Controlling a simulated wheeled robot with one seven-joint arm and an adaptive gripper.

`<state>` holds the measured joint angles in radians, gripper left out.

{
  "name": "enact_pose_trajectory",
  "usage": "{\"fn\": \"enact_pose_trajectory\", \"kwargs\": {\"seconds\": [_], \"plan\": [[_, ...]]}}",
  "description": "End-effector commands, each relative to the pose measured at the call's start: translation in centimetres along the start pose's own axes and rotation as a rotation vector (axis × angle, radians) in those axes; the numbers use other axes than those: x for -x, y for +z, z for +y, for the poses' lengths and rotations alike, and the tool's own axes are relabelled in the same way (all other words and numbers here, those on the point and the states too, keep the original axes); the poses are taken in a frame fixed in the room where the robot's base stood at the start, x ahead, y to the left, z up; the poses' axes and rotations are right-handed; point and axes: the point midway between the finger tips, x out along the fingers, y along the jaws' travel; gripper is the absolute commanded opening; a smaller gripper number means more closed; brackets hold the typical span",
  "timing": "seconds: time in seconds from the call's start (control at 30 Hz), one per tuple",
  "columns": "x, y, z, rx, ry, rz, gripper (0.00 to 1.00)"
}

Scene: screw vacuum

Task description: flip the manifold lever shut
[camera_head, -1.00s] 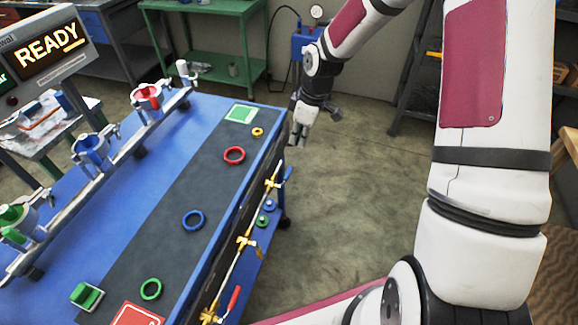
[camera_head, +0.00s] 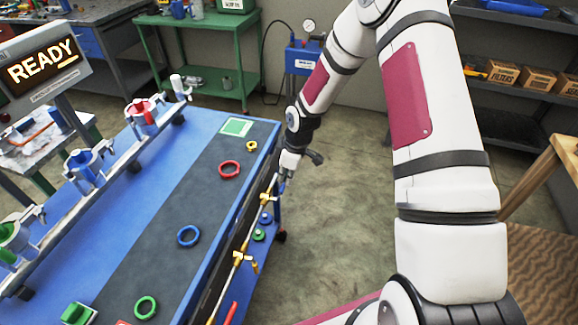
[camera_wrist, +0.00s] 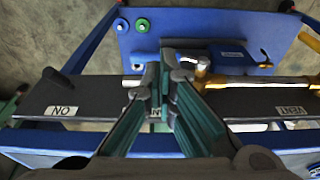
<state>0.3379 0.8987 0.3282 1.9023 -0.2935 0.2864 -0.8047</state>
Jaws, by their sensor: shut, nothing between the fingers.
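The manifold (camera_head: 247,228) is a brass and silver pipe with valves along the right side of the blue bench. A yellow lever (camera_head: 254,267) hangs at its middle valve, and a red lever (camera_head: 230,313) is at the near end. My gripper (camera_head: 283,182) is at the far end of the pipe, where it covers the far valve and blue lever. In the wrist view my gripper (camera_wrist: 173,62) has its fingertips together and empty, just left of a brass valve (camera_wrist: 202,67). A blue piece (camera_wrist: 228,52) lies beside that valve; I cannot tell whether it is the lever.
Rings lie on the dark mat of the bench (camera_head: 165,145). Labels on the bench edge show in the wrist view, one (camera_wrist: 62,110) at the left and one (camera_wrist: 291,111) at the right. A green table (camera_head: 200,20) stands behind.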

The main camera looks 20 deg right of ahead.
Motion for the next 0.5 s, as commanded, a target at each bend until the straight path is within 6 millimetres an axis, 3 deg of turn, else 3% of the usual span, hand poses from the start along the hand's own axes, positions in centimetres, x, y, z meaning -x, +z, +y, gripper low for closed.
{"fn": "enact_pose_trajectory", "kwargs": {"seconds": [0.2, 0.5], "plan": [[-1.9, 0.0, 0.0, 0.000, 0.000, 0.000, 0.00], [-2.1, 0.0, 0.0, 0.000, 0.001, 0.001, 0.00]]}}
